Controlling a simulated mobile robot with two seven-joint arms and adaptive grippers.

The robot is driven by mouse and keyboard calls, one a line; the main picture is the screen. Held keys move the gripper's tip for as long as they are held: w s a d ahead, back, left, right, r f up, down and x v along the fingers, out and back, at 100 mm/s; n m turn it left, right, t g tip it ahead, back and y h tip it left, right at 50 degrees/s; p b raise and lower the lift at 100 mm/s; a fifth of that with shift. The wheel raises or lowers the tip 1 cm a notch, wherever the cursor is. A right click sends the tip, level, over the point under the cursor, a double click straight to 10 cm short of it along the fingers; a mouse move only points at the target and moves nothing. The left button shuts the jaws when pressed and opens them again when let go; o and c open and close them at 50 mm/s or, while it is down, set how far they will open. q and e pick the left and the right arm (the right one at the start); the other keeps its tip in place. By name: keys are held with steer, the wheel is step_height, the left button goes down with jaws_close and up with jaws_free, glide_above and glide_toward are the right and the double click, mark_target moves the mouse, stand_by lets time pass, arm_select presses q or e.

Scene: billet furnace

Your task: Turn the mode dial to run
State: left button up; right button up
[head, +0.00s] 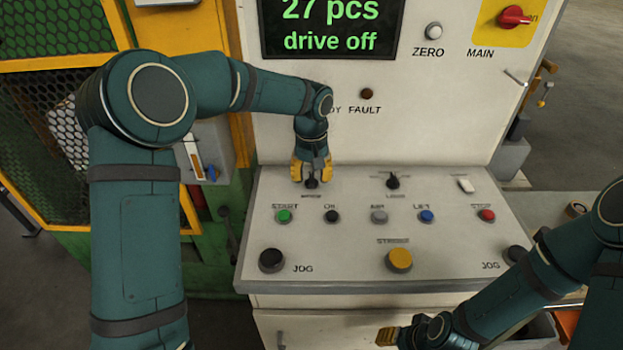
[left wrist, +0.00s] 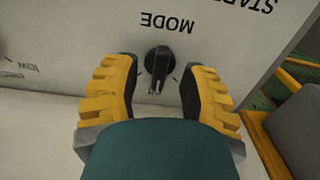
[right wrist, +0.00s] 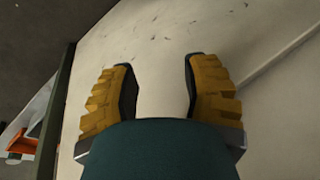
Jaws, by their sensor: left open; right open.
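The mode dial (left wrist: 158,62) is a black knob on the pale panel, with the word MODE beside it, upside down in the left wrist view. In the head view the dial (head: 312,182) is partly covered by my left gripper (head: 311,170). My left gripper (left wrist: 162,90) is open, with one yellow finger on each side of the dial and a gap visible on both sides. The dial's pointer runs toward the gripper's palm; the position labels are too small to read. My right gripper (head: 391,336) is open and empty, low in front of the console; its fingers (right wrist: 158,90) face a pale surface.
The sloped console (head: 340,236) carries several buttons, a second black selector (head: 393,182) and a white switch (head: 465,185). The display (head: 328,28) reads "27 pcs, drive off". A red MAIN switch (head: 514,17) is at top right. A yellow-framed mesh guard (head: 55,70) stands at left.

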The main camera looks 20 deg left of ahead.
arm_select(q)
steer(key=shift+f, duration=0.45)
jaws_close()
steer(key=m+p, duration=0.3)
steer(key=m, duration=0.1)
steer(key=shift+r+m, duration=0.1)
steer(key=shift+m, duration=0.2)
steer(key=shift+m+p, duration=1)
steer(key=shift+m, duration=1.2)
